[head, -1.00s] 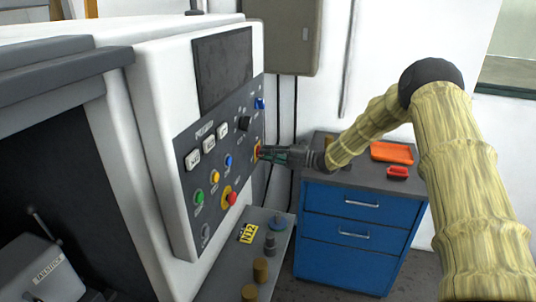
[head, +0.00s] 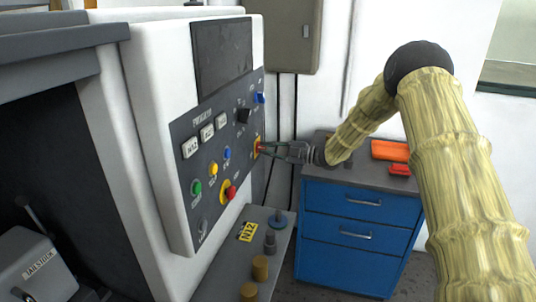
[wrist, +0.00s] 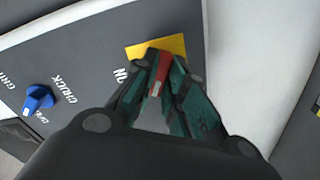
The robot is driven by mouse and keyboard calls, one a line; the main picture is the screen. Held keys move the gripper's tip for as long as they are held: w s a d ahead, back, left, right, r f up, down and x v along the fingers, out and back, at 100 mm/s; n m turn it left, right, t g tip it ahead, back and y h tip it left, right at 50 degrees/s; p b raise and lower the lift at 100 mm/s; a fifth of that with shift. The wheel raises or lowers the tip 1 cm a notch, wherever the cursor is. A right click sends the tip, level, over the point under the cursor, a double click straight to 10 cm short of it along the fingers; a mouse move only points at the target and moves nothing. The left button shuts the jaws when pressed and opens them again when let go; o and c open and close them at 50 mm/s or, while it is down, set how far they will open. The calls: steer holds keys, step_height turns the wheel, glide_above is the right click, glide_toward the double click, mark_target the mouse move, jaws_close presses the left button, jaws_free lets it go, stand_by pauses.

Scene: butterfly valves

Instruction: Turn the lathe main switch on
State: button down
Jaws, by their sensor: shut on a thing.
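The lathe main switch is a red handle (wrist: 161,74) with a pale mark on its end, on a yellow plate (wrist: 178,45). In the head view its yellow plate (head: 257,143) shows at the right edge of the grey control panel. My gripper (head: 265,148) reaches the switch from the right. In the wrist view its teal fingers (wrist: 165,88) are shut on the red handle, one on each side. The handle stands tilted in that view. The lettering "ON" shows beside the plate; the fingers hide part of the plate.
The panel carries a blue chuck knob (wrist: 38,98), a black knob (head: 243,116), coloured buttons and a red emergency stop (head: 231,192) left of my gripper. A blue drawer cabinet (head: 352,235) with an orange tray (head: 390,150) stands below my arm. A grey box (head: 292,35) hangs behind.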

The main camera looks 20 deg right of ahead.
steer(key=m, duration=0.5)
steer(key=shift+m+b, duration=0.3)
steer(key=shift+b, duration=0.1)
steer(key=m, duration=0.5)
steer(key=shift+m+p, duration=0.35)
steer(key=shift+m, duration=0.35)
steer(key=c, duration=1.5)
jaws_free()
steer(key=shift+o, duration=0.2)
steer(key=v, duration=1.2)
